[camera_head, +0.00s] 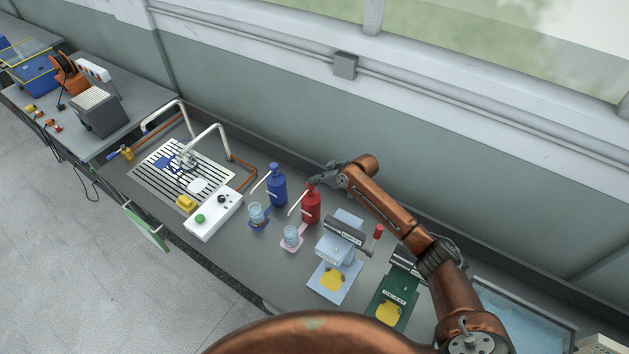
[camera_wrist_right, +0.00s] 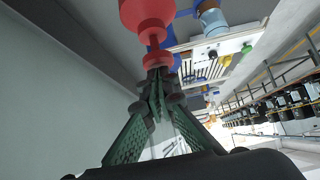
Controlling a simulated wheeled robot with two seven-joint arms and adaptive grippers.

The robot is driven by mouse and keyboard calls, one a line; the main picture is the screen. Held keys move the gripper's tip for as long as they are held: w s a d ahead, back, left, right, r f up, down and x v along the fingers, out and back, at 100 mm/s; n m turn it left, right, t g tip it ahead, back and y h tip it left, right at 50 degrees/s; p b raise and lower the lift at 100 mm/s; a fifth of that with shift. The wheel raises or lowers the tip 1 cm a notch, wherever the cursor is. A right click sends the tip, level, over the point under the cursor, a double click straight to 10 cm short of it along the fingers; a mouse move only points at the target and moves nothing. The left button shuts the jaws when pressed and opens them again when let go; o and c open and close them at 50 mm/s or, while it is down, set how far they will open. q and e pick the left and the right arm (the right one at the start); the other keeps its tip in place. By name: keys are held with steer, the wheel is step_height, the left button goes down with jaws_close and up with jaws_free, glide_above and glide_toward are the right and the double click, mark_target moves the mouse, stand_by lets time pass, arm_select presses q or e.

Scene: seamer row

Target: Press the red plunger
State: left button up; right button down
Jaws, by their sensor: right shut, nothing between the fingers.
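The red pump bottle (camera_head: 311,207) stands upright on the grey counter beside the blue pump bottle (camera_head: 277,187). Its thin white spout reaches out to the left, towards a small cup (camera_head: 292,233) on a pink stand. My right gripper (camera_head: 317,182) is shut and empty at the top of the red bottle. In the right wrist view the red plunger (camera_wrist_right: 154,58) is right at my closed fingertips (camera_wrist_right: 158,76); I cannot tell whether they touch. In the head view the gripper partly hides the plunger. My left gripper is not in view.
A light blue press (camera_head: 340,245) and a dark green one (camera_head: 398,290) stand right of the bottle. A second cup (camera_head: 257,213) stands before the blue bottle. A white control box (camera_head: 214,214) and a drain grid lie left. The wall is close behind.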

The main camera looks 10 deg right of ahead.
step_height(320, 180, down, 3)
steer(key=shift+r+b, duration=0.2)
steer(key=shift+b, duration=0.4)
steer(key=shift+s+r, duration=0.1)
steer(key=shift+r+p, duration=0.3)
steer(key=shift+p, duration=0.1)
step_height(320, 180, up, 4)
steer(key=p, duration=0.3)
steer(key=b+v, duration=0.2)
steer(key=v, duration=0.7)
steer(key=shift+d+r, duration=0.25)
steer(key=shift+s, duration=0.1)
